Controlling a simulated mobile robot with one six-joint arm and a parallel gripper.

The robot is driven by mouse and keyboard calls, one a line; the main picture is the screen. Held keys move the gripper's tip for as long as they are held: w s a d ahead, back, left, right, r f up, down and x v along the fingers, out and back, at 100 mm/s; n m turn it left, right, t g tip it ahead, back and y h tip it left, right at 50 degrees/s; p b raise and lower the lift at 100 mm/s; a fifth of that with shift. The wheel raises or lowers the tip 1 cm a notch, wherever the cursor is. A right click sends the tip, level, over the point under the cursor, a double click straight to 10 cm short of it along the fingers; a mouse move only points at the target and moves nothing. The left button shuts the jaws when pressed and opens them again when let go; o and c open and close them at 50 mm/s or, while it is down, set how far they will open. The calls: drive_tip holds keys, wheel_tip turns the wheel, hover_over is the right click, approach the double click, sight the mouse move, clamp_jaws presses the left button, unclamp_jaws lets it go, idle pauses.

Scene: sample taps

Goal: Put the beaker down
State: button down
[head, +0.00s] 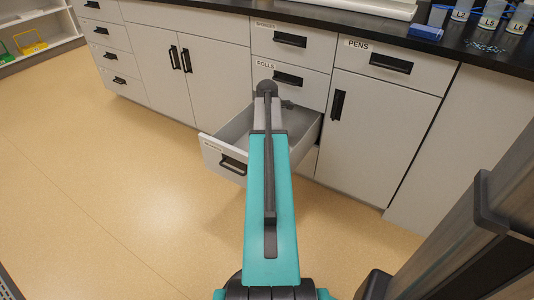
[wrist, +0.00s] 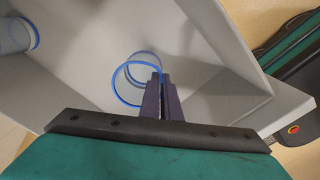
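In the wrist view a clear beaker (wrist: 128,88) with blue rings is at the fingers of my gripper (wrist: 160,78). The two dark fingers are close together on the beaker's near right wall at the rim. The beaker is inside the open grey drawer (head: 212,148), whose pale inside (wrist: 85,65) fills most of the wrist view. I cannot tell whether its base touches the drawer floor. In the head view my arm covers the gripper and the beaker.
Another clear blue-ringed vessel (wrist: 18,36) is at the wrist view's upper left. A closed drawer labelled ROLLS (head: 288,78) is above the open one. The black counter (head: 400,35) holds a blue box (head: 426,32) and labelled containers (head: 490,18). Floor left of the drawer is clear.

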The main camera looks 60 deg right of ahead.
drive_tip(key=shift+f+b, duration=0.5)
drive_tip(key=shift+f, duration=1.35)
drive_tip(key=shift+f, duration=0.1)
drive_tip(key=c, duration=2)
unclamp_jaws()
wheel_tip(320, 180, up, 12)
drive_tip(key=p, duration=0.4)
